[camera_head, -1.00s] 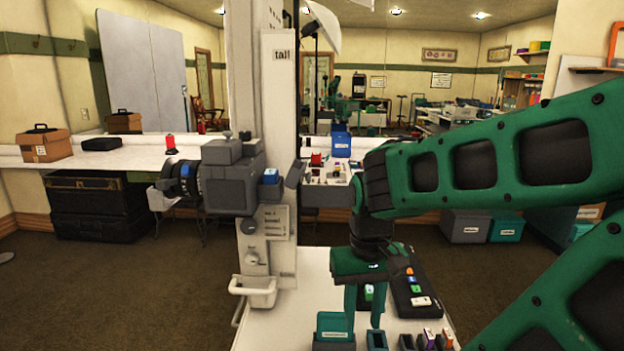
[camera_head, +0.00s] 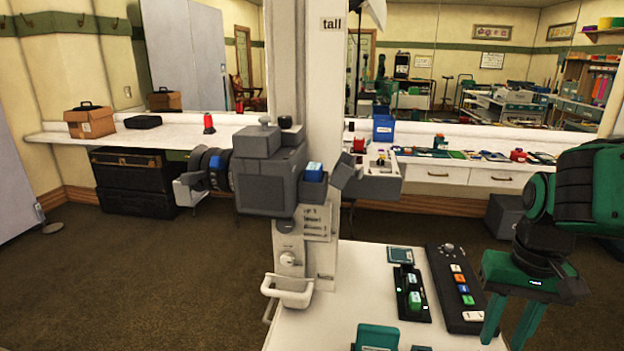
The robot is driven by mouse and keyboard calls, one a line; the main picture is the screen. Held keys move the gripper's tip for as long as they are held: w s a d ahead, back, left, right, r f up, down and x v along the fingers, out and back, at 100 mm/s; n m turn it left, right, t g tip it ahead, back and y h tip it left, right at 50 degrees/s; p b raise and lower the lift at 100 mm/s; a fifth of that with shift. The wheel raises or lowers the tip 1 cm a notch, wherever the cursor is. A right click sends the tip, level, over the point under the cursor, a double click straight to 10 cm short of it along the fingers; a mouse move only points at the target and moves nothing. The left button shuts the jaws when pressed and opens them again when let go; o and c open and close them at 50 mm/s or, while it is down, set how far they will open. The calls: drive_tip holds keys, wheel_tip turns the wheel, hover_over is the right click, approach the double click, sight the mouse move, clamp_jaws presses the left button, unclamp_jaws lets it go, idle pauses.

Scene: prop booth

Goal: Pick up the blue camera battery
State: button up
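A small blue block with a pale top (camera_head: 314,172), which looks like the blue camera battery, sits in the right side of the grey camera (camera_head: 270,182). Its lower part is hidden in the camera body. The camera is mounted on a pale column (camera_head: 325,240). My gripper (camera_head: 510,325) is at the lower right, well to the right of and below the block. Its two green fingers point down, apart, with nothing visible between them; their tips are near the picture's lower edge.
A white table (camera_head: 345,300) holds a black charger with green-marked pieces (camera_head: 408,293), a black button panel (camera_head: 458,290) and a teal holder (camera_head: 377,338). A white bin (camera_head: 290,290) hangs on the column. A long white counter (camera_head: 470,163) runs behind. The floor at left is clear.

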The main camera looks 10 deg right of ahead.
drive_tip(key=o, duration=0.4)
drive_tip(key=shift+o, duration=0.7)
drive_tip(key=r, duration=0.2)
drive_tip(key=w+d+r+n, duration=0.1)
drive_tip(key=w+a+r+n, duration=0.2)
drive_tip(key=w+r+n, duration=0.1)
drive_tip(key=w+r, duration=0.35)
wheel_tip(320, 180, up, 27)
drive_tip(key=n, duration=1.6)
hover_over(313, 165)
drive_tip(key=shift+f, duration=4.85)
